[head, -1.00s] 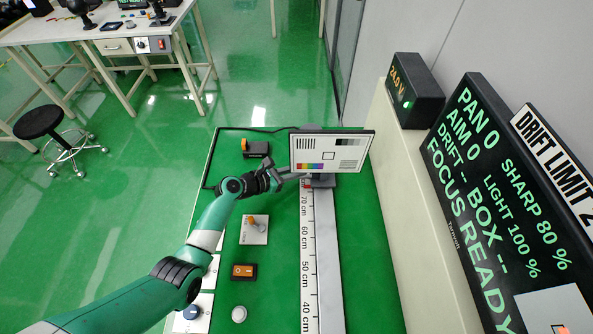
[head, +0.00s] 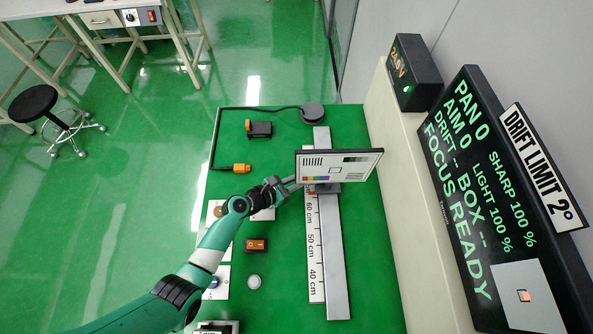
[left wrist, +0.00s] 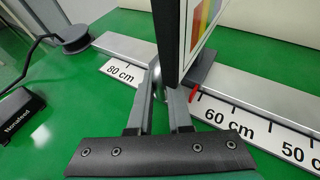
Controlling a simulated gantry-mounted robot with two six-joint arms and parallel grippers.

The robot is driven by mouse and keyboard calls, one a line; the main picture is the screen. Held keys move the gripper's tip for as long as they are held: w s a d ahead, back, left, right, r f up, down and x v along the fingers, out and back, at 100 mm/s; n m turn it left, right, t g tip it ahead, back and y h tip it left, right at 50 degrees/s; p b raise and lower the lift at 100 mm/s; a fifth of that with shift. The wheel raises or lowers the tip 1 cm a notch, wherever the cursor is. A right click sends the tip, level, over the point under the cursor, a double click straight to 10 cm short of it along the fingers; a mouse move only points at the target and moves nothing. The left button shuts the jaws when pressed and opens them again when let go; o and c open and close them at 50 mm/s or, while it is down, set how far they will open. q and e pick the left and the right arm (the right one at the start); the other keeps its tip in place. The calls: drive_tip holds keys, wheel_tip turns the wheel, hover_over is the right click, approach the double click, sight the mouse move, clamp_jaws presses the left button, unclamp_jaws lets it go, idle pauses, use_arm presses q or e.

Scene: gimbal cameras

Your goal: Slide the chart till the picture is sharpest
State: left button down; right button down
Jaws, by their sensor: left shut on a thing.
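The chart (head: 340,166), a white test card with grey and coloured patches, stands upright on a dark carriage (head: 327,188) on the metal rail (head: 333,255). My left gripper (head: 291,184) is at the carriage's left side, shut on the chart's carriage. In the left wrist view its fingers (left wrist: 161,92) close at a small grey part beside the chart's dark edge (left wrist: 170,45). A red pointer (left wrist: 193,96) sits on the scale (left wrist: 230,118), just above the 60 cm label. The display (head: 495,190) reads SHARP 100 %, LIGHT 100 %, FOCUS READY. My right gripper is not in view.
A round dark disc (head: 313,112) with a cable stands near the rail's far end. An orange switch box (head: 256,245), a white button (head: 254,282) and a black box (head: 259,130) lie left of the rail. The rail before the chart is clear.

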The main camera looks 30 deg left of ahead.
use_arm(q)
drive_tip(key=c, duration=0.8)
unclamp_jaws()
drive_tip(key=shift+c, duration=0.2)
drive_tip(key=shift+s+a+r, duration=0.1)
drive_tip(key=shift+s+r, duration=0.05)
drive_tip(key=p+v, duration=0.5)
drive_tip(key=v, duration=0.6)
drive_tip(key=shift+s, duration=0.1)
